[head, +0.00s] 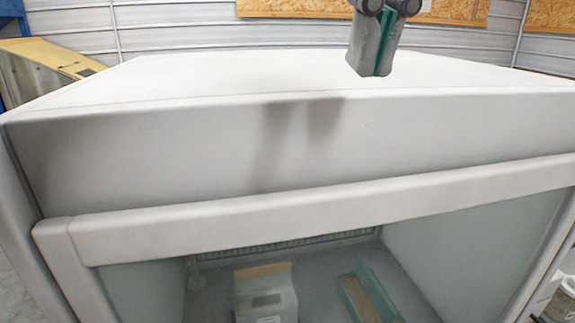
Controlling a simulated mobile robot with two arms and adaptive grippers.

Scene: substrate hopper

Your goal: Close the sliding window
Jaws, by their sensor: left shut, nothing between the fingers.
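The sliding window (320,208) is on the front of a large white cabinet (200,150). Its white frame shows a long top bar and a left upright, with a greenish see-through pane below the bar. The window's lower edge is outside the picture, so I cannot tell how far it is open. My left gripper (369,66) is shut and empty at the top of the picture, pointing down in front of or above the cabinet's top edge, apart from the window bar. My right gripper is not in view.
Inside the cabinet, behind the window, are a pale box-like bag (265,292) and a green-edged tray (362,298). A slanted beige panel (45,55) stands at the back left. A container (562,300) stands at the lower right. The cabinet's top is clear.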

